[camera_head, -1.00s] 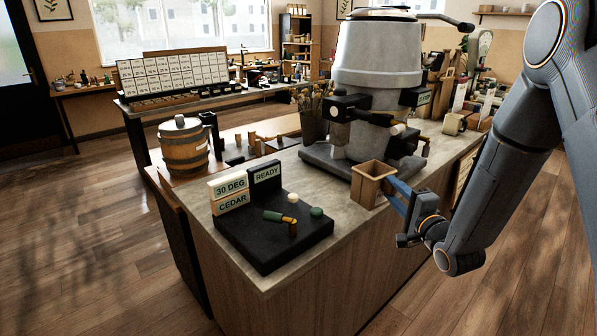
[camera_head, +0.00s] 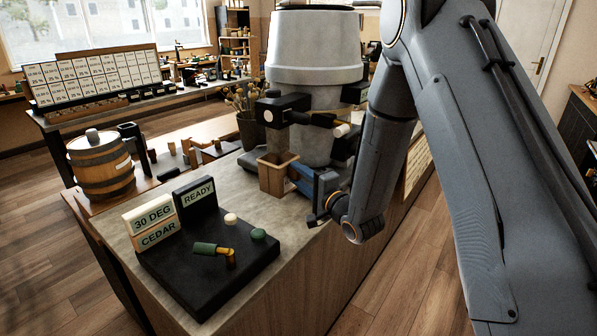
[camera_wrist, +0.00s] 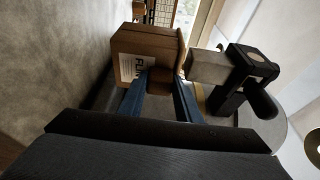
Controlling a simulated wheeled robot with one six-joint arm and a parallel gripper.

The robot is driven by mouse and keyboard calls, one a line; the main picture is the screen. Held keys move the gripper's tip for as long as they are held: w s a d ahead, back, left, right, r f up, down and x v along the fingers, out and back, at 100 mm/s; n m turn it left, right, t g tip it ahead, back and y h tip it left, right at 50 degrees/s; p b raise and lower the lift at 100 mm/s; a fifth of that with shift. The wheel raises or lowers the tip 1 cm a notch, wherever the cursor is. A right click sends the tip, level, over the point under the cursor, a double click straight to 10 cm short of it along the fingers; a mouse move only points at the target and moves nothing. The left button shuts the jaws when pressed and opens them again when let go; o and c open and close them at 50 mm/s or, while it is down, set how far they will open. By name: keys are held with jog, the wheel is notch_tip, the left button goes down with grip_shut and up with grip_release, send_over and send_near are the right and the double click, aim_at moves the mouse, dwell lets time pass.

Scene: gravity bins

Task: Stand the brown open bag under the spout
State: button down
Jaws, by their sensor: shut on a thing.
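The brown open bag (camera_head: 273,178) is upright at the front of the grey machine, its open top facing up. I cannot tell whether its base touches the counter. My gripper (camera_head: 294,178) is shut on the bag's right side, with blue fingers. In the wrist view, the fingers (camera_wrist: 160,92) close on a brown part of the bag (camera_wrist: 148,45), whose white label shows. The machine (camera_head: 313,60) has black fittings (camera_head: 290,110) above and behind the bag; which part is the spout is unclear. A grey block with a black bracket (camera_wrist: 240,72) is close beside the bag in the wrist view.
A black stand (camera_head: 205,255) with signs reading 30 DEG, CEDAR and READY (camera_head: 196,193) is on the near counter. A wooden barrel (camera_head: 101,170) stands at left. A pot of brushes (camera_head: 249,128) is behind the bag. Bare counter (camera_head: 240,190) lies left of the bag.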

aim_at(291, 189)
jog(key=shift+s, duration=0.1)
jog(key=shift+f+b, duration=1.9)
jog(key=shift+f, duration=1.05)
jog(key=shift+f+b, duration=0.3)
jog(key=shift+f, duration=0.15)
jog(key=c, duration=1.2)
grip_release()
jog(key=shift+s, duration=0.1)
jog(key=shift+b+v, duration=1.05)
jog(key=shift+v, duration=2.8)
jog(key=shift+f, duration=0.1)
